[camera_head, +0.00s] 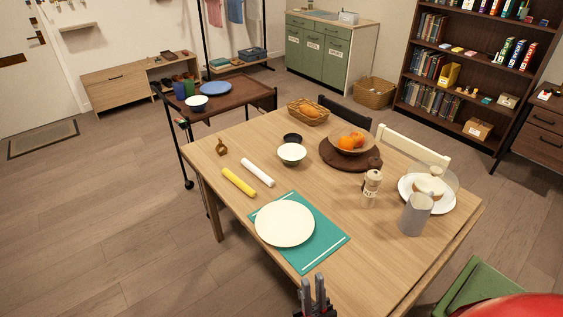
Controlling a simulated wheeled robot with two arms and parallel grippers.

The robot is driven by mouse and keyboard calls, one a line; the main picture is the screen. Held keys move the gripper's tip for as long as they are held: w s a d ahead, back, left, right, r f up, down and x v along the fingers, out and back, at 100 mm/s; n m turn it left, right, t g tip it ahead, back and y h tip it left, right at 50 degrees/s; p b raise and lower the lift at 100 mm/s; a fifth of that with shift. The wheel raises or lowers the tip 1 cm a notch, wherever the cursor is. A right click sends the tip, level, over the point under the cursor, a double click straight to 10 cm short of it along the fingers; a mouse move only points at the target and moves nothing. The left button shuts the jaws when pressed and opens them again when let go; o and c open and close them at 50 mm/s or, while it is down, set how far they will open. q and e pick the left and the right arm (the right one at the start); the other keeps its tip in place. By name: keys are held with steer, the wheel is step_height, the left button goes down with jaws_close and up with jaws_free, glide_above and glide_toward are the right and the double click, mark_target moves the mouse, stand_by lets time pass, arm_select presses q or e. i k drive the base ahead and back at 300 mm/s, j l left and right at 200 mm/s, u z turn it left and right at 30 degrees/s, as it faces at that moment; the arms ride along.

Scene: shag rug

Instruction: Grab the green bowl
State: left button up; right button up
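The green bowl (292,157), pale inside with a greenish outer wall, stands upright on the wooden table (225,175), left of the table's middle. My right gripper (313,284) shows at the bottom edge of the head view, in front of the near side of the table and far from the bowl. Its two grey fingers point up with a gap between them and nothing visible in it. My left gripper is out of view.
A small dark bowl (292,138) stands just behind the green bowl. A white rod (258,172) and a yellow rod (238,182) lie to its left. A white plate (284,223) on a teal mat (325,240) lies nearer me. A fruit bowl (348,147) stands to the right.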

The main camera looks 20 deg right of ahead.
mark_target(291, 154)
steer(key=z, duration=0.35)
steer(key=i+j+z, duration=0.1)
steer(key=z, duration=0.25)
steer(key=i+j+z, duration=0.1)
steer(key=z, duration=0.25)
steer(key=i+j+z, duration=0.2)
steer(key=j, duration=0.2)
steer(key=i+j+z, duration=0.2)
steer(key=j, duration=0.2)
steer(key=j+z, duration=0.15)
steer(key=j, duration=0.3)
steer(key=i+j+z, duration=0.2)
steer(key=j, duration=0.25)
steer(key=k, duration=0.1)
